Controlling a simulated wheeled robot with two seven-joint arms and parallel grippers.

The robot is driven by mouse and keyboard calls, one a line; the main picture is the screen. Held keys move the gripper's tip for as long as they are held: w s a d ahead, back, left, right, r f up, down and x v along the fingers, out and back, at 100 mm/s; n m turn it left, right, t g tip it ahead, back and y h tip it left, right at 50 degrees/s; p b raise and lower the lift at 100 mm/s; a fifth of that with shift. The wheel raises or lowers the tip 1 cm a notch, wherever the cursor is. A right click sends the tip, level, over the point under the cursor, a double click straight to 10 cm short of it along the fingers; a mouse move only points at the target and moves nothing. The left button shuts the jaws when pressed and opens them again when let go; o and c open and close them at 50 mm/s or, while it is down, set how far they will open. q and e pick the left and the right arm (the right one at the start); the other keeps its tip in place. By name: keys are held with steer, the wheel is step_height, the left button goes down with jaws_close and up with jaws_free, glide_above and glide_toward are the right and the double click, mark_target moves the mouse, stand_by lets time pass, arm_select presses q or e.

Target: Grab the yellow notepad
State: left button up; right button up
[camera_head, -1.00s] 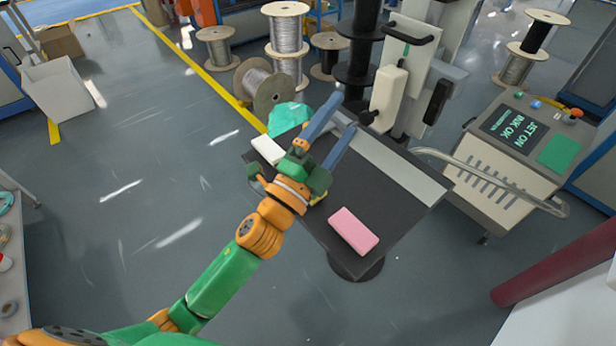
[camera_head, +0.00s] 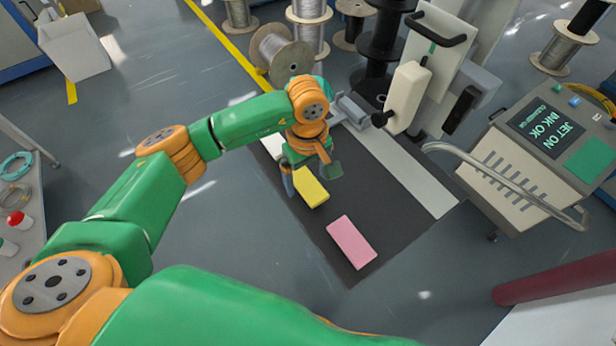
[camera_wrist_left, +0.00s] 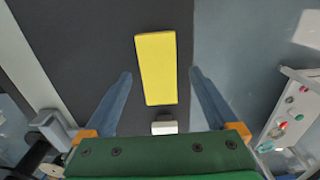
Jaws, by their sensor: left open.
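The yellow notepad (camera_head: 312,191) lies flat on the dark table top, partly hidden by my left gripper in the head view. My left gripper (camera_head: 309,178) points down over the table beside and above it, open and empty. In the left wrist view the yellow notepad (camera_wrist_left: 157,68) lies between the lines of the two spread blue fingers (camera_wrist_left: 160,76), long side running roughly along them. The fingers do not appear to touch it. My right gripper is not in view.
A pink notepad (camera_head: 352,242) lies nearer on the same table (camera_head: 398,222). A white block (camera_head: 272,146) sits behind my left gripper. A machine with a cream head (camera_head: 405,97) stands at the table's far edge. A control console (camera_head: 540,150) with a curved rail stands at right.

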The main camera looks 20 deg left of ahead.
arm_select(q)
steer(key=shift+w+f, duration=0.15)
steer(key=shift+f, duration=0.4)
steer(key=c, duration=1.4)
